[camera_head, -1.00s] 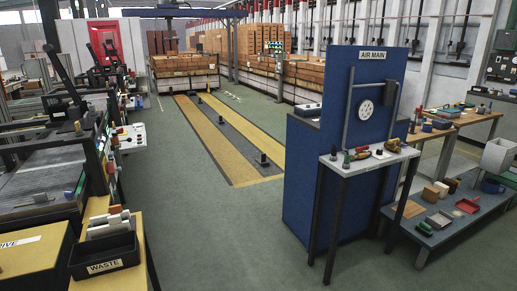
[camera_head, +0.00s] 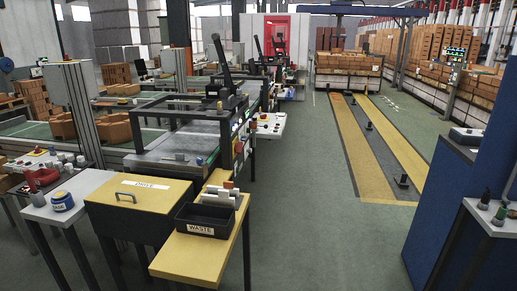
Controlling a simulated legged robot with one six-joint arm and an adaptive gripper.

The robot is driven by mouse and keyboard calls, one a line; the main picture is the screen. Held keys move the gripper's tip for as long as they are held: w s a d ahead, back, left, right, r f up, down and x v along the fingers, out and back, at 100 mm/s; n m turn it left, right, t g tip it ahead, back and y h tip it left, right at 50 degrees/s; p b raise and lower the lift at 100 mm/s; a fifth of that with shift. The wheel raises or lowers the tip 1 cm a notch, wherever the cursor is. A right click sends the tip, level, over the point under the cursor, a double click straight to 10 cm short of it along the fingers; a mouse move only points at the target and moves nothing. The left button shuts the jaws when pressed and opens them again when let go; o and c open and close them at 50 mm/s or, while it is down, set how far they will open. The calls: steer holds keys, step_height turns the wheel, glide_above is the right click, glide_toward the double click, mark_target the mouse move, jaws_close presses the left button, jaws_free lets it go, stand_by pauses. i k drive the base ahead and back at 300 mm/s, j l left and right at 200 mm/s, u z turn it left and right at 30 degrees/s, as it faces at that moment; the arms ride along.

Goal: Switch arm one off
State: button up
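A black upright arm (camera_head: 222,68) stands on the near machine frame (camera_head: 175,142) left of centre. A second black arm (camera_head: 260,50) stands farther back. I cannot read which one is arm one. A white control panel (camera_head: 268,126) with small coloured knobs sticks out from the machine's right side. Another row of red, white and dark knobs (camera_head: 60,163) is at the left. The switch for arm one cannot be singled out at this size. My gripper is not in view.
A yellow table (camera_head: 196,262) with a black WASTE bin (camera_head: 205,219) stands in front, beside a yellow lidded box (camera_head: 140,203). A white stand (camera_head: 75,190) is at left. A blue partition (camera_head: 455,205) bounds the right. The green floor (camera_head: 325,220) between is clear.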

mark_target(238, 147)
steer(key=i+l+u, duration=0.25)
steer(key=l+u, duration=0.2)
steer(key=l, duration=0.15)
steer(key=i+l+u, duration=0.35)
steer(key=i+l, duration=0.7)
steer(key=i+l+u, duration=0.15)
steer(key=i+l, duration=0.7)
steer(key=i+l+u, duration=0.1)
steer(key=i+l, duration=0.8)
steer(key=l, duration=0.1)
